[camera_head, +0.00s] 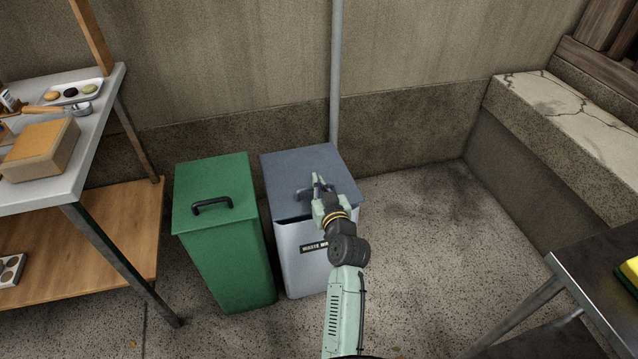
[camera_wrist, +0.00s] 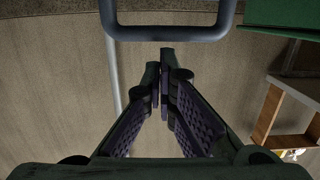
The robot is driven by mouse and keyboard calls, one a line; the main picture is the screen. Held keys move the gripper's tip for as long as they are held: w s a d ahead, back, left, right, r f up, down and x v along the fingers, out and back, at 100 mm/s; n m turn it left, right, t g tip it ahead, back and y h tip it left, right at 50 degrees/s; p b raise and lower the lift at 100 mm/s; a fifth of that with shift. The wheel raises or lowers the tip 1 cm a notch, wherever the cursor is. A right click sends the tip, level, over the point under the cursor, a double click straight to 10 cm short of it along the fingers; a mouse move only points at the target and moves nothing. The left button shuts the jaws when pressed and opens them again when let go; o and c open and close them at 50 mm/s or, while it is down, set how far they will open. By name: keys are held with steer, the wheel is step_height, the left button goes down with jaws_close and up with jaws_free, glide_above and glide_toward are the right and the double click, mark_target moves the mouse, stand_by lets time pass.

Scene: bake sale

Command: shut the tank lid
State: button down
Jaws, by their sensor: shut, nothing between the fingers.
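The tank is a light grey bin (camera_head: 305,270) with a label that starts "WASTE WA", the rest hidden by my arm. Its blue-grey lid (camera_head: 290,165) sits on top, and a dark gap shows under its front edge, so it looks slightly raised there. The lid's handle (camera_head: 303,194) is partly hidden behind my gripper (camera_head: 318,180), which is over the lid. In the wrist view the handle (camera_wrist: 168,35) is a U-shaped bar just beyond the fingertips (camera_wrist: 163,60). The fingers are together and empty; I cannot tell whether they touch the handle.
A green bin (camera_head: 228,250) with a black handle stands close on the left. A table (camera_head: 85,140) with a box and tray is further left. A pipe (camera_head: 336,70) runs up the wall behind. Floor right of the tank is clear, up to a stone ledge (camera_head: 560,130).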

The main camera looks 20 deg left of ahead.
steer(key=f+b, duration=0.2)
steer(key=s+f+b, duration=0.1)
steer(key=shift+d+f+b, duration=0.3)
steer(key=shift+b, duration=0.05)
steer(key=shift+r, duration=0.15)
